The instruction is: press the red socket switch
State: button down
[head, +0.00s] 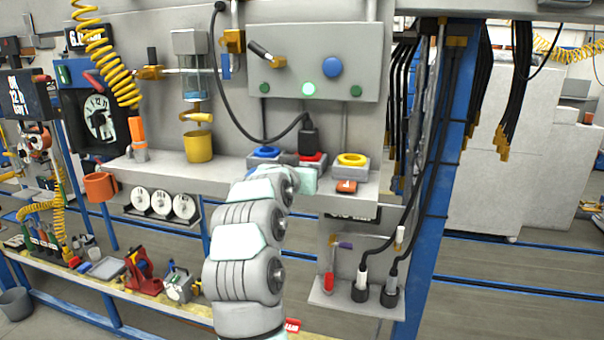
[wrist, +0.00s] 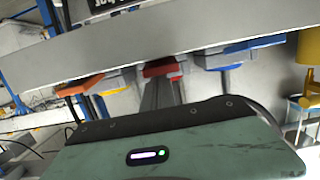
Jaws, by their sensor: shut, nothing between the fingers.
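The red socket (head: 312,157) stands on the grey shelf between a blue and a yellow socket, with a black plug (head: 308,135) upright in it. In the wrist view a red part (wrist: 163,68) of this socket shows by the shelf edge; I cannot tell whether it is the switch. My gripper is shut and empty. In the wrist view its fingers (wrist: 162,84) point at the red part and overlap it; contact cannot be told. In the head view my arm and pale green gripper body hide the fingertips and the front of the red socket.
The blue socket (head: 265,153) is close on the left, the yellow socket (head: 351,159) on the right. An orange-red switch (head: 346,186) lies in front of the yellow one. The plug's black cable loops up left. A panel (head: 312,62) with a lit green lamp is above.

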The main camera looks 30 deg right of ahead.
notch_tip(320, 180, up, 4)
jog(key=shift+w+f, duration=0.15)
jog(key=shift+f, duration=0.1)
jog(key=r+b+v, duration=0.1)
jog(key=b+v, duration=0.3)
jog(key=v, duration=0.5)
jog(key=shift+r, duration=0.35)
jog(key=shift+a+f, duration=0.1)
